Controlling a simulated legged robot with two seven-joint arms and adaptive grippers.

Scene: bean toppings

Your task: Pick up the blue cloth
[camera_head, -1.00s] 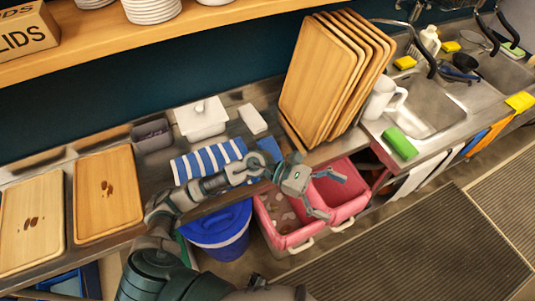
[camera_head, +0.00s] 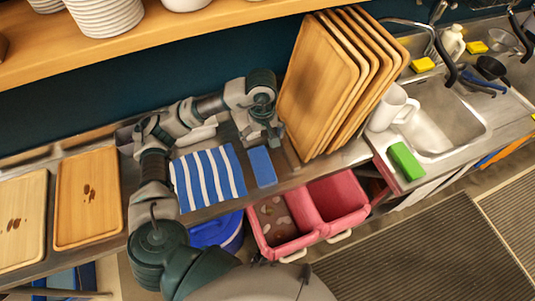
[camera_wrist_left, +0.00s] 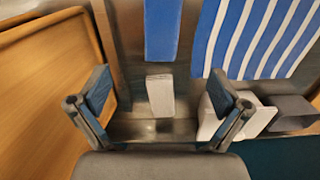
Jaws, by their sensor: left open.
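A plain blue cloth or pad (camera_head: 262,166) lies flat on the metal counter, right of a blue-and-white striped cloth (camera_head: 208,178). In the left wrist view the plain blue piece (camera_wrist_left: 162,28) is at the top centre and the striped cloth (camera_wrist_left: 255,38) at the upper right. My left gripper (camera_head: 264,136) is above the counter behind the plain blue piece, pointing down. In the wrist view its two fingers (camera_wrist_left: 160,92) are wide apart and empty, with a small white block (camera_wrist_left: 160,95) on the counter below, between them. My right gripper is not seen.
Upright wooden trays (camera_head: 325,85) stand close to the right of my left gripper. A white container (camera_wrist_left: 212,118) and a grey one (camera_wrist_left: 290,112) sit beside it. Pink bins (camera_head: 337,195) and a blue bucket (camera_head: 218,231) are below the counter's front edge. A shelf (camera_head: 160,35) overhangs behind.

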